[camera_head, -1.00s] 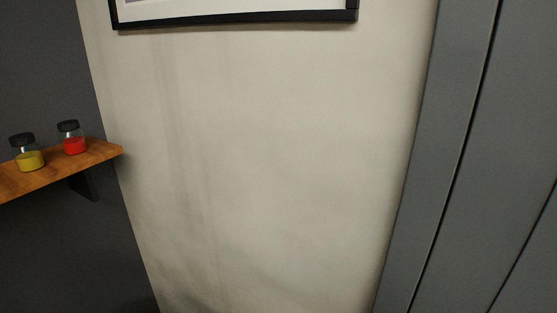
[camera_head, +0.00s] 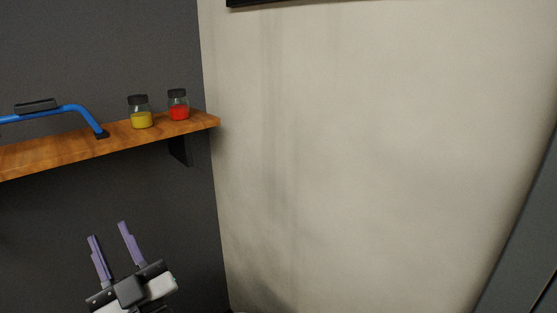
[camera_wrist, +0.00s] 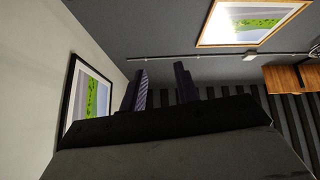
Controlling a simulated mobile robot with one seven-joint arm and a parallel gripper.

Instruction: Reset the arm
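My gripper (camera_head: 108,243) shows at the lower left of the head view, below the wooden shelf. Its two purple fingers point up and stand apart, with nothing between them. In the wrist view the fingers (camera_wrist: 160,88) also stand apart and empty, with walls, framed pictures and the ceiling beyond them. My gripper touches nothing that I can see.
A wooden shelf (camera_head: 60,153) on the dark wall holds a blue-framed tool (camera_head: 75,107), a yellow jar (camera_head: 141,113) and a red jar (camera_head: 179,106). A pale wall (camera_head: 370,150) fills the middle. A grey panel (camera_head: 530,240) stands at the right.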

